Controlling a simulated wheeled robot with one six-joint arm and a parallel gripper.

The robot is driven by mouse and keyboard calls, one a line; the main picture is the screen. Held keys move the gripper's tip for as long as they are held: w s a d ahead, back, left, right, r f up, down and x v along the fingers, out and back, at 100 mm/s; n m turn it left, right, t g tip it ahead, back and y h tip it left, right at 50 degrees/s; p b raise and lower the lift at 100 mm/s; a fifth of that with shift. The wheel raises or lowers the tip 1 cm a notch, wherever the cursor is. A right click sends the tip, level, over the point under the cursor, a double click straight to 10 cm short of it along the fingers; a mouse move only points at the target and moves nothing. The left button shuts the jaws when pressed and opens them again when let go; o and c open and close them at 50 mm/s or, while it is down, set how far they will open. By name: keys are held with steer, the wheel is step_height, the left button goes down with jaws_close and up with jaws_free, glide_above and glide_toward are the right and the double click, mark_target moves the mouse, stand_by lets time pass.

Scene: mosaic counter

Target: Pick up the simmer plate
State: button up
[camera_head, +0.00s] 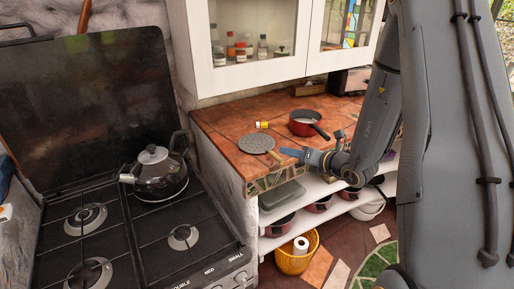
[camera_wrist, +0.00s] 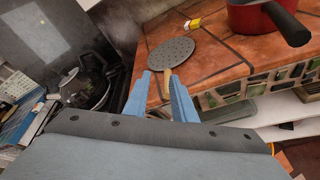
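The simmer plate (camera_head: 256,144) is a grey perforated disc with a short wooden handle. It lies flat near the front left edge of the tiled counter, its handle pointing toward the counter's front edge. In the wrist view the disc (camera_wrist: 171,54) is just beyond my fingertips. My gripper (camera_head: 284,152) is close to the handle at the counter's front edge. In the wrist view my gripper's blue fingers (camera_wrist: 161,76) are apart, and the handle shows between their tips. I cannot tell whether they touch it.
A red pan (camera_head: 303,123) with a dark handle and a small yellow-labelled item (camera_head: 262,125) are farther back on the counter (camera_head: 222,119). A stove with a kettle (camera_head: 160,174) stands at left. Shelves with pots and a yellow basket (camera_head: 296,262) are below.

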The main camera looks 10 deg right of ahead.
mark_target(276, 155)
steer(key=w+f, duration=0.1)
steer(key=f, duration=0.1)
steer(key=w+a+f+b, duration=0.1)
steer(key=w, duration=0.1)
steer(key=shift+a+f, duration=0.15)
steer(key=shift+f, duration=0.2)
steer(key=shift+p+x, duration=1.1)
steer(key=shift+x, duration=1.55)
steer(key=shift+w, duration=0.1)
jaws_close()
